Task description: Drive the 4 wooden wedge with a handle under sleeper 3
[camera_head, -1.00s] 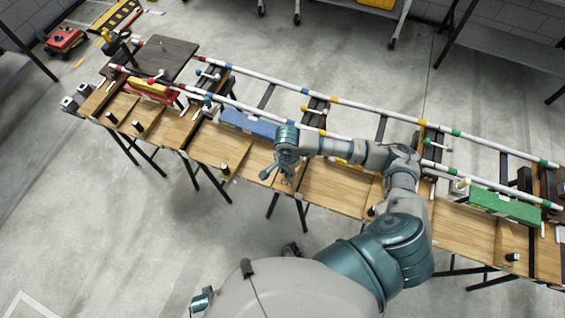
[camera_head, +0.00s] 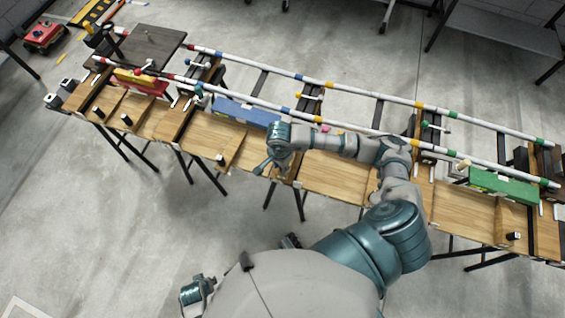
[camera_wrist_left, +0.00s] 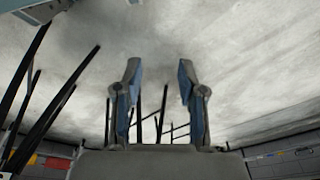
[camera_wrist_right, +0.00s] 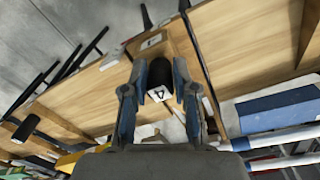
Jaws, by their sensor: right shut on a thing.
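A black handle with a white face numbered 4 (camera_wrist_right: 160,94), part of the wooden wedge, is between the fingers of my right gripper (camera_wrist_right: 160,82), which is shut on it. In the head view this gripper (camera_head: 278,160) is at the front edge of the long bench, near its middle; its fingers hide most of the wedge there. The dark sleepers lie across under the striped rails (camera_head: 330,86) behind the bench; I cannot read which is sleeper 3. In the left wrist view my left gripper (camera_wrist_left: 158,85) is open and empty, over the floor.
Other black handles (camera_head: 220,160) stand on the wooden bench (camera_head: 335,180). A blue block (camera_head: 247,112), a green block (camera_head: 503,187) and red and yellow blocks (camera_head: 140,82) lie along the near rail.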

